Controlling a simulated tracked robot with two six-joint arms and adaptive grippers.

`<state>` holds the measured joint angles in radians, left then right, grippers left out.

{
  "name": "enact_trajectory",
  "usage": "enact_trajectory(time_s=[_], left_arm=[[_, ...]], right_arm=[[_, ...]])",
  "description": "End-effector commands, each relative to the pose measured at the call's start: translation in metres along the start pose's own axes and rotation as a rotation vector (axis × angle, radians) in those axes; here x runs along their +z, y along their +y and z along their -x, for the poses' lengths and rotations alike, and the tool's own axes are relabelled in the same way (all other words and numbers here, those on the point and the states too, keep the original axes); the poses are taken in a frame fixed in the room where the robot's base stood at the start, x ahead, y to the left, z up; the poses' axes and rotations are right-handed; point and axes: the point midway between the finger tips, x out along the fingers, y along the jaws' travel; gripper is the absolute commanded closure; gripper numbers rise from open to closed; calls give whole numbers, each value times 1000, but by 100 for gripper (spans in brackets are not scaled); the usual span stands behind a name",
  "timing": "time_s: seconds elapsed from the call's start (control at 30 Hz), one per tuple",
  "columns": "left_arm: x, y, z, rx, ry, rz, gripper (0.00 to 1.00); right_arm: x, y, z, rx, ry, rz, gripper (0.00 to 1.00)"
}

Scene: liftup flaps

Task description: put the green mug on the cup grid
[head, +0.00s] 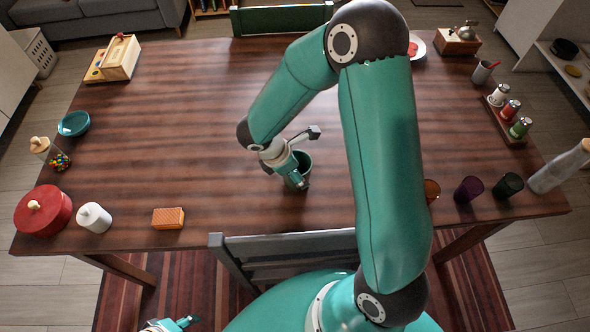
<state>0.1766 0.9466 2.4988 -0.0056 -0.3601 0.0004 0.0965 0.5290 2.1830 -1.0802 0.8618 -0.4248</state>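A dark green mug (304,163) stands on the wooden table near the middle. My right gripper (298,182) is at the mug, its fingers overlapping the near side and rim in the picture. I cannot tell whether the fingers are closed on it or only beside it. Part of the mug is hidden by the gripper. My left gripper (187,322) is low at the bottom left edge, off the table, and mostly cut off. I cannot make out a cup grid; my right arm covers part of the table.
The table (150,130) is clear around the mug on the left. Dark cups (468,189) and a bottle (560,167) stand at the right edge, near a shaker tray (507,121). A red pot (43,211), white jar (94,217) and orange block (168,218) line the front left. A chair (285,246) stands in front.

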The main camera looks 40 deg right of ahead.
Motion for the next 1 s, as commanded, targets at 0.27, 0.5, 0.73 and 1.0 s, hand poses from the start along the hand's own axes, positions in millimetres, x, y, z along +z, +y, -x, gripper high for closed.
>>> enact_trajectory(time_s=[0.27, 0.5, 0.73, 1.0], left_arm=[[0, 0, -1, 0, 0, 0, 60], [0, 0, -1, 0, 0, 0, 60], [0, 0, 0, 0, 0, 0, 60], [0, 1, 2, 0, 0, 0, 60]], right_arm=[[0, 0, -1, 1, 0, 0, 0], [0, 0, -1, 1, 0, 0, 0], [0, 1, 6, 4, 0, -1, 0], [0, 1, 52, 7, 2, -1, 0]])
